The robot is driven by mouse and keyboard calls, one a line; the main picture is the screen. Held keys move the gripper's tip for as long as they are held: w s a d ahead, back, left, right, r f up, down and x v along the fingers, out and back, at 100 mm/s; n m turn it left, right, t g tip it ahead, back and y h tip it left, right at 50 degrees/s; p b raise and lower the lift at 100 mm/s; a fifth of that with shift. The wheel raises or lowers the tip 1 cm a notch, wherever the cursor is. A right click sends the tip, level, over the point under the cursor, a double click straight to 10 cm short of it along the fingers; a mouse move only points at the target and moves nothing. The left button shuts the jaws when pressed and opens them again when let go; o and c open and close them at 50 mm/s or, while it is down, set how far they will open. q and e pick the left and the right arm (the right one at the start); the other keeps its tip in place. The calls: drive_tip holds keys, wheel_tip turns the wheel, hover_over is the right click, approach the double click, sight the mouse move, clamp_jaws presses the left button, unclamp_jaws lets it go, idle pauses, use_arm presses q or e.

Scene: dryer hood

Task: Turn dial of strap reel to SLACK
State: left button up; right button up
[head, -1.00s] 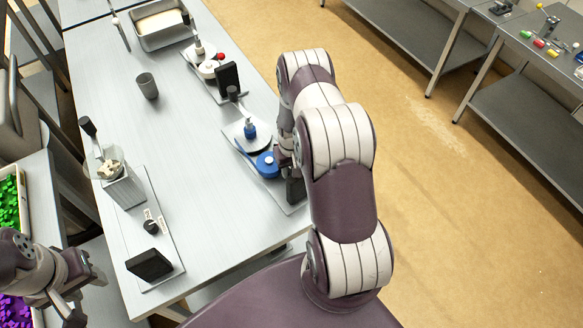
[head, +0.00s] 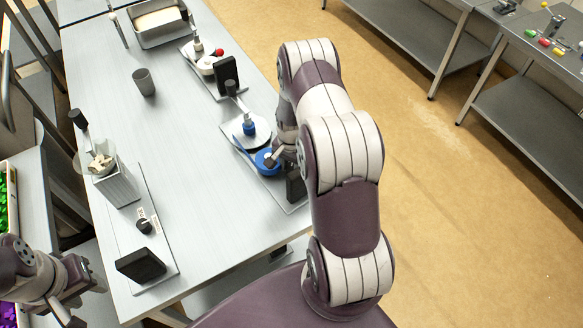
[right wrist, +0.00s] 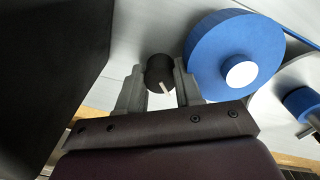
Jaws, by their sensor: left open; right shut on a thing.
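The strap reel's blue drum (head: 264,163) sits at the table's right edge; in the right wrist view it is a large blue disc (right wrist: 222,62) with a white hub. Beside it in that view is a small black dial (right wrist: 158,72) with a white pointer line, slanting down and slightly right. My right gripper (right wrist: 159,88) is shut on this dial, one finger on each side. In the head view the right gripper (head: 277,160) partly covers the reel, and the dial is hidden. No SLACK lettering is readable. My left gripper (head: 86,300) is open and empty at lower left.
A black block (head: 295,187) stands close to the right gripper and fills the left of the wrist view. A white disc with a blue knob (head: 249,128) lies just behind the reel. Another panel (head: 157,255) with a black knob is at left. The table's middle is clear.

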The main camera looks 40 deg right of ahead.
drive_tip(key=m+b, duration=0.1)
drive_tip(key=m, duration=0.3)
drive_tip(key=shift+w+b, duration=0.1)
drive_tip(key=shift+b, duration=0.2)
drive_tip(key=shift+m+b, duration=0.55)
drive_tip(key=shift+m, duration=1.55)
drive_tip(key=o, duration=1)
drive_tip(key=shift+o, duration=0.2)
